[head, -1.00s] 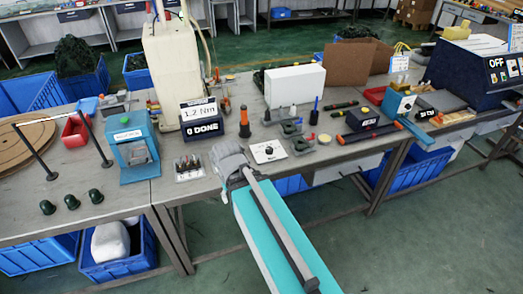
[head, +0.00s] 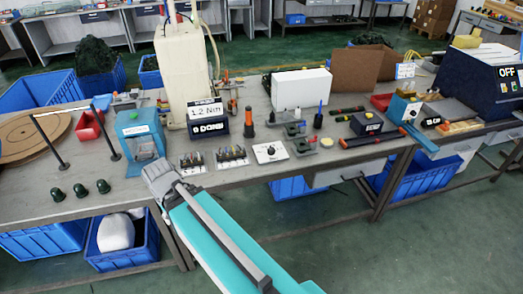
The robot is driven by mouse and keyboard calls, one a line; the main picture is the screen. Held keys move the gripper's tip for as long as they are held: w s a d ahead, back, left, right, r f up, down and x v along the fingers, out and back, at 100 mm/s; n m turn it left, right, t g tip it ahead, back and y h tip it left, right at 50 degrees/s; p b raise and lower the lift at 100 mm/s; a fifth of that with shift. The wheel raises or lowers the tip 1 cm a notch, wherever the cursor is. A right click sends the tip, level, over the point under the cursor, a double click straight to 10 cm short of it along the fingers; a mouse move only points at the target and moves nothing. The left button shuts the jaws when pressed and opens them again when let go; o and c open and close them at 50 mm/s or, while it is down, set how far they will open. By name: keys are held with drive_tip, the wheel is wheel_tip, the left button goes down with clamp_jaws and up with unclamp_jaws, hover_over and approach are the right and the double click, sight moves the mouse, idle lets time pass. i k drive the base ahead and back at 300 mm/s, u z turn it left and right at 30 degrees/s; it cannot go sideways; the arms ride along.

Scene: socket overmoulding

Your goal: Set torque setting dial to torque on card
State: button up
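The torque setting dial (head: 270,151) is a small black knob on a white square plate, lying on the bench in the head view. Its pointer setting is too small to read. The card (head: 205,110) reads "1.2 Nm" and stands on a dark display block (head: 209,130) that seems to read "0 DONE". My gripper (head: 160,174) is the grey end of my arm, at the bench's front edge, left of and apart from the dial. Its fingers cannot be made out, so I cannot tell whether it is open or shut.
Two small racks of bits (head: 231,157) lie between my gripper and the dial. A blue machine (head: 138,138) stands just behind my gripper. Grey fixtures (head: 301,140) and an orange-black driver (head: 248,122) are near the dial. Blue crates (head: 122,240) sit under the bench.

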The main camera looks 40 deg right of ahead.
sight(270, 150)
drive_tip(key=u, duration=0.15)
drive_tip(key=k, duration=1.15)
drive_tip(key=z, duration=1.05)
drive_tip(key=i, duration=1)
drive_tip(key=z, duration=0.05)
